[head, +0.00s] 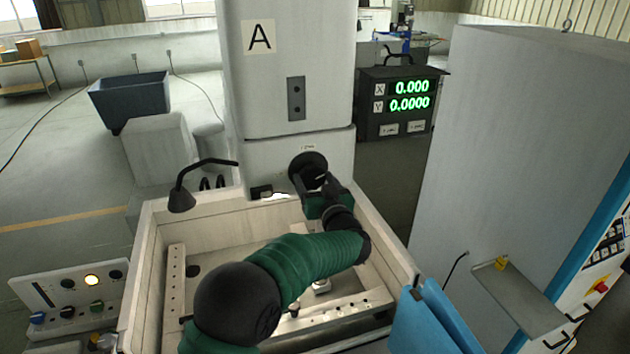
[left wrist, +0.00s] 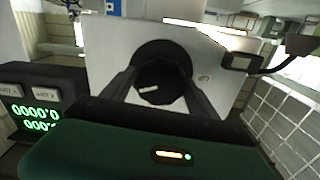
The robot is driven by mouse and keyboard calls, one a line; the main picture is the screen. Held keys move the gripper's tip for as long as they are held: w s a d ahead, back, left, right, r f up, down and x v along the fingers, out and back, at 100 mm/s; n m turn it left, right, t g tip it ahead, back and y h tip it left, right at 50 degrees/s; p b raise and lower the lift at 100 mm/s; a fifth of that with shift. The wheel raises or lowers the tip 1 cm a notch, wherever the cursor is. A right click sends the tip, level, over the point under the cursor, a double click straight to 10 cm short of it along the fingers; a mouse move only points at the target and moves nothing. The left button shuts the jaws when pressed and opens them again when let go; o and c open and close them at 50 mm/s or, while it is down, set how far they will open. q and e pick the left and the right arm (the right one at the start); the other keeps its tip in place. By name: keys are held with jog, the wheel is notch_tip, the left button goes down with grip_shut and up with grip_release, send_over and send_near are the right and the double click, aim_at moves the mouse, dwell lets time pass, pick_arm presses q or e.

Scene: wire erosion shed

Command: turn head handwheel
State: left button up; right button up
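The head handwheel (head: 307,166) is a black round wheel on the front of the pale machine head, below the letter A. In the left wrist view the handwheel (left wrist: 161,52) faces me, with a dark hub carrying a short white mark. My left gripper (head: 313,184) reaches up to the wheel. Its two dark fingers (left wrist: 161,84) lie on either side of the hub, close against it, and look shut on it. In the head view my gripper hides the wheel's lower part. My right gripper is not in view.
A light tank (head: 152,245) with raised walls lies below the head. A black lamp (head: 182,199) on a bent arm stands left of the wheel. A tall grey cabinet (head: 520,150) fills the right side.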

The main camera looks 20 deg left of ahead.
pick_arm(q)
jog(key=c, duration=0.9)
jog(key=shift+f+n+b, duration=0.2)
jog(key=shift+n+b, duration=1)
jog(key=shift+b, duration=0.25)
jog(key=n+b, duration=0.3)
jog(key=shift+f+n, duration=0.1)
jog(key=shift+n, duration=0.2)
jog(key=n+b, duration=0.4)
jog(key=shift+n+b, duration=1.35)
jog(key=shift+n, duration=0.55)
jog(key=o, duration=1.4)
jog(key=shift+r, duration=0.2)
